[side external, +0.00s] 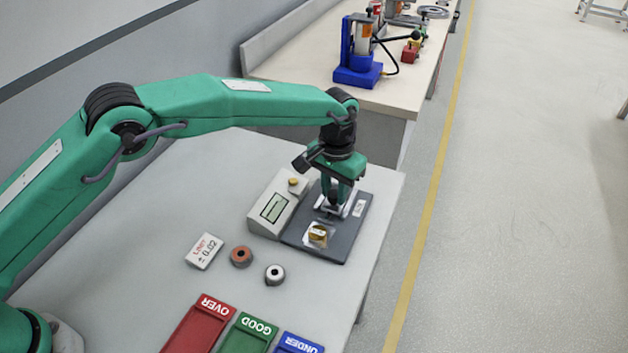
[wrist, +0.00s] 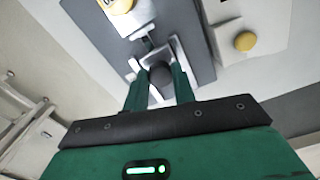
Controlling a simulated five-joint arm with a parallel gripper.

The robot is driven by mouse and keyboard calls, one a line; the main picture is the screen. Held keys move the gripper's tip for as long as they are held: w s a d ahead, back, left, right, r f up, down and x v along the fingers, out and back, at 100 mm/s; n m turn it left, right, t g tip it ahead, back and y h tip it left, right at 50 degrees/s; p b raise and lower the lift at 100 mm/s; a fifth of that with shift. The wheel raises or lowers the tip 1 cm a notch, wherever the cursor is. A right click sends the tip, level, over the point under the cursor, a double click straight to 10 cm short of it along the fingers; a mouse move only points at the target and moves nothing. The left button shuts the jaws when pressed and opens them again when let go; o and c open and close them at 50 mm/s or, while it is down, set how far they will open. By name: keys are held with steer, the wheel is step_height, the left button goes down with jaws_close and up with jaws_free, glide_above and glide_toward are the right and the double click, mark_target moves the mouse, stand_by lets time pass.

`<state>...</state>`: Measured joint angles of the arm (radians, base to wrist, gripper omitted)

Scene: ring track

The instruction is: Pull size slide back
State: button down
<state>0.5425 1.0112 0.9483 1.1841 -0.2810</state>
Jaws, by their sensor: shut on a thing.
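The size slide is a bright metal carriage with a dark round knob (wrist: 161,76) on the dark base plate (side external: 318,251) of the gauge. My gripper (side external: 335,203) points down over the plate, its two green fingers (wrist: 161,72) shut on the knob, one on each side. In the side view the fingers largely hide the knob.
A grey display unit (side external: 272,208) with a yellow button (side external: 293,182) stands left of the plate. A limit card (side external: 204,250), a copper ring (side external: 241,256) and a steel ring (side external: 275,274) lie nearby. Red (side external: 197,328), green (side external: 249,335) and blue (side external: 297,345) trays are at the front.

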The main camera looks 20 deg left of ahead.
mark_target(335, 192)
steer(key=shift+w+r, duration=0.1)
steer(key=shift+w, duration=0.25)
steer(key=c, duration=1.1)
jaws_free()
steer(key=shift+c, duration=0.2)
steer(key=shift+s, duration=0.1)
step_height(335, 192, up, 8)
steer(key=shift+f, duration=0.25)
steer(key=shift+r, duration=0.15)
